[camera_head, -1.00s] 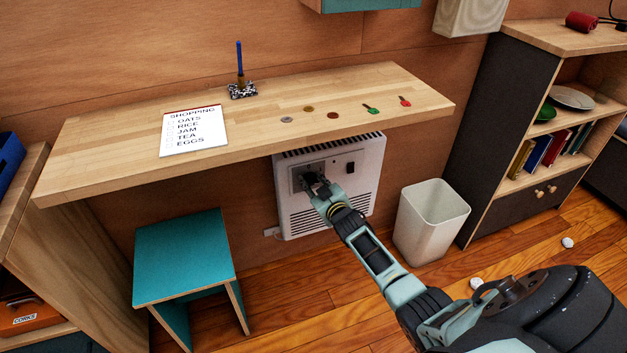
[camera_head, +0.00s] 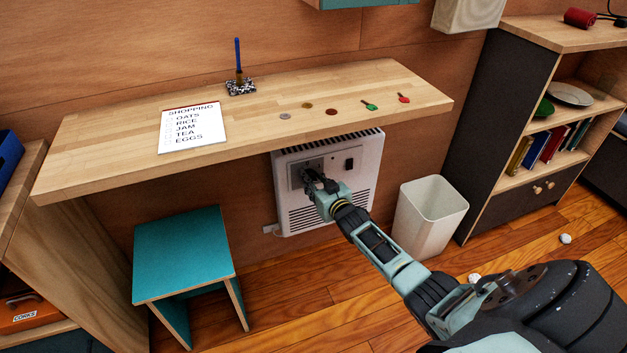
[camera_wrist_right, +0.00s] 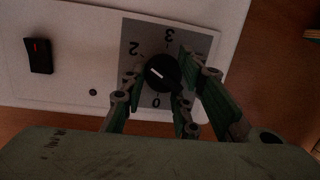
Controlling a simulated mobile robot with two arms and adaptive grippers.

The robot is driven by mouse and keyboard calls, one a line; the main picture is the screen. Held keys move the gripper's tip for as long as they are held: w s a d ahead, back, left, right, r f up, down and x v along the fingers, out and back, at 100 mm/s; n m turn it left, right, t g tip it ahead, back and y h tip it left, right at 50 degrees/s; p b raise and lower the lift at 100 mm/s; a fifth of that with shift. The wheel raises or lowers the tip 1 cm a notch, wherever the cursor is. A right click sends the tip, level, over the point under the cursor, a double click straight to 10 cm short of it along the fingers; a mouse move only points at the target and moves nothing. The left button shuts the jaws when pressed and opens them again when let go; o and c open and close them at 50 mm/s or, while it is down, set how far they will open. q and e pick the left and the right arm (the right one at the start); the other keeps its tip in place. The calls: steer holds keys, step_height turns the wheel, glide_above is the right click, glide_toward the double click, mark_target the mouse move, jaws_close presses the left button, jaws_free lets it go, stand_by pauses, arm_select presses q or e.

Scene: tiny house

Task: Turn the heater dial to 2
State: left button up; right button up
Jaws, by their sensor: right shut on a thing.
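The white heater (camera_head: 330,205) is mounted on the wall below the wooden counter. Its black dial (camera_wrist_right: 161,73) sits on a grey plate (camera_wrist_right: 203,44) marked with numbers, which appear inverted in the right wrist view. There, 3 is at the top, 2 at upper left and 0 below; 1 is not visible. The dial's white line lies on its left half, slanting left and slightly up, below the direction of the 2. My right gripper (camera_head: 313,181) is at the heater, its fingers (camera_wrist_right: 163,80) on either side of the dial, shut on it. My left gripper is out of view.
The counter (camera_head: 260,140) overhangs the heater. A black switch (camera_wrist_right: 40,56) is on the heater's face beside the dial plate. A white bin (camera_head: 430,215) stands right of the heater and a teal stool (camera_head: 185,255) to its left.

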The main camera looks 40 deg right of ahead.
steer(key=shift+d+r, duration=0.4)
steer(key=o, duration=0.7)
steer(key=shift+o, duration=1.4)
steer(key=shift+d+f, duration=0.1)
steer(key=shift+f, duration=0.05)
steer(key=shift+a+f, duration=0.1)
steer(key=shift+a, duration=0.15)
steer(key=v, duration=1.2)
